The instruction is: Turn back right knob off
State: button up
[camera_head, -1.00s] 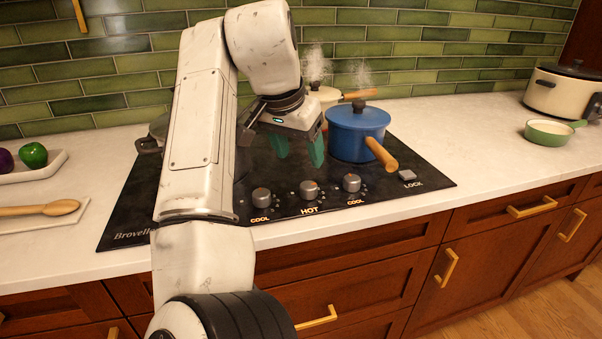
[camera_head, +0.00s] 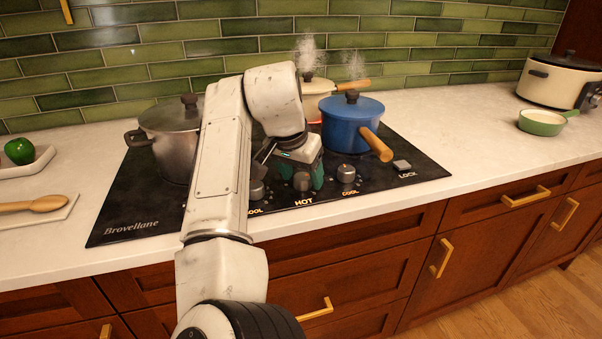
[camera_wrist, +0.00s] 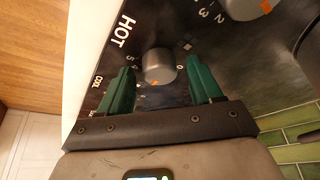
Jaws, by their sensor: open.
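The stove's front edge carries a row of round grey knobs. The middle knob, by the HOT label, sits between my open fingers in the wrist view (camera_wrist: 159,67); its orange mark points toward my palm. In the head view my gripper (camera_head: 302,178) is lowered over this knob and largely hides it. The fingers stand on either side of it, with gaps visible in the wrist view. The right knob (camera_head: 346,174) has a COOL label. The left knob (camera_head: 257,190), also by a COOL label, is partly hidden by my arm. No label names the back right knob.
A blue pot (camera_head: 350,125) with a wooden handle (camera_head: 376,145) stands close behind and right of my gripper. A steaming cream pot (camera_head: 313,97) is behind it. A steel pot (camera_head: 172,150) is left of my arm. The right counter (camera_head: 450,120) is mostly clear.

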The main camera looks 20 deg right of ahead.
jog(key=c, duration=1)
